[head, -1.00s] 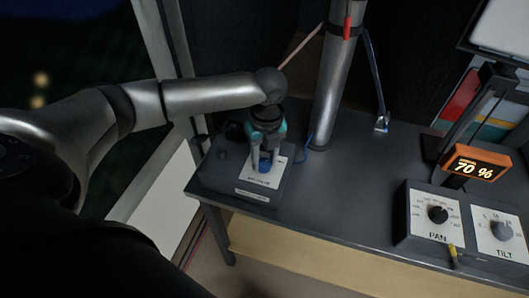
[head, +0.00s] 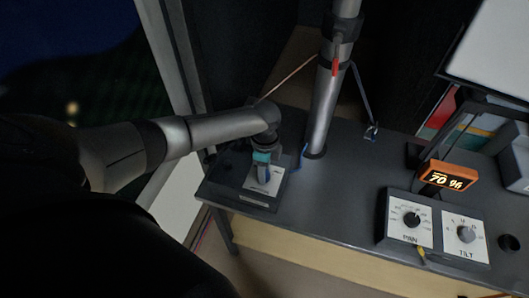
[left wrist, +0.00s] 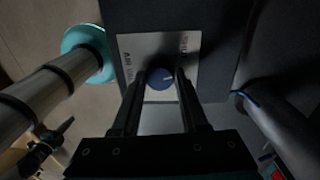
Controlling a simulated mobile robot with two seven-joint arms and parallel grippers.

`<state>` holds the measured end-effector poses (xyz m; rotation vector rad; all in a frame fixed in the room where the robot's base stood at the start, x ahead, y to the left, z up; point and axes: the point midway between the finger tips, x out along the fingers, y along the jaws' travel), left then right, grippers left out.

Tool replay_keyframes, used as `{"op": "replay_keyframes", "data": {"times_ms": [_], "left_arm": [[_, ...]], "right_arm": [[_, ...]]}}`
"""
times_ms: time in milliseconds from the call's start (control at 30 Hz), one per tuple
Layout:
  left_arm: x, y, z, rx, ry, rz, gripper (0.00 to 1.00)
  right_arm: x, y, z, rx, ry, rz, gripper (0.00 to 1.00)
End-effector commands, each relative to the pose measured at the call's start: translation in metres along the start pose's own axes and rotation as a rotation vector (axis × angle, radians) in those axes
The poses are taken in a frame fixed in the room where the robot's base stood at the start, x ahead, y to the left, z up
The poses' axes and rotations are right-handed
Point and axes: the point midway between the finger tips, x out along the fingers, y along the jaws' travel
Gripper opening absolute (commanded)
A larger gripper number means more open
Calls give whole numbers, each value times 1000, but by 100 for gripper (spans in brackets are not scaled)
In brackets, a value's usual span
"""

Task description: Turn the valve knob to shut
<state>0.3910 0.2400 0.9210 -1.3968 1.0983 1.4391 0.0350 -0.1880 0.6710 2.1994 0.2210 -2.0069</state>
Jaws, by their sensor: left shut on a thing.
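The blue round valve knob (left wrist: 158,80) sits on a white label plate (left wrist: 150,45) in the left wrist view. Its pale pointer line points to the right there. Print shows on the plate, partly hidden and hard to read. The plate is on a dark valve box (head: 238,188) at the left end of the desk. My left gripper (head: 263,172) points down at the plate, its two fingers shut on opposite sides of the knob. In the head view the fingers mostly hide the knob. My right gripper is not in view.
A metal mast (head: 322,110) with a red lever (head: 335,67) rises behind the box. At right are the PAN box (head: 410,236), the TILT dial plate (head: 465,250) and an orange display (head: 448,177) reading 70 %. The desk (head: 330,200) between is clear.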

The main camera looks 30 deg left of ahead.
Motion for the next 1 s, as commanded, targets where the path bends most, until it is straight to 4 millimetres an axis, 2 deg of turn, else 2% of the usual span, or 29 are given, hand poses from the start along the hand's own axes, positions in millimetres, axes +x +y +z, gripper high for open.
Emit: {"op": "replay_keyframes", "data": {"times_ms": [100,500,1000], "left_arm": [[-4,1,1,-112,2,3,0],[-2,1,1,-421,14,2,0],[0,0,2,-563,18,0,0]], "right_arm": [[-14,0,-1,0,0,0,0],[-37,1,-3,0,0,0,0],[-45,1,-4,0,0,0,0]]}}
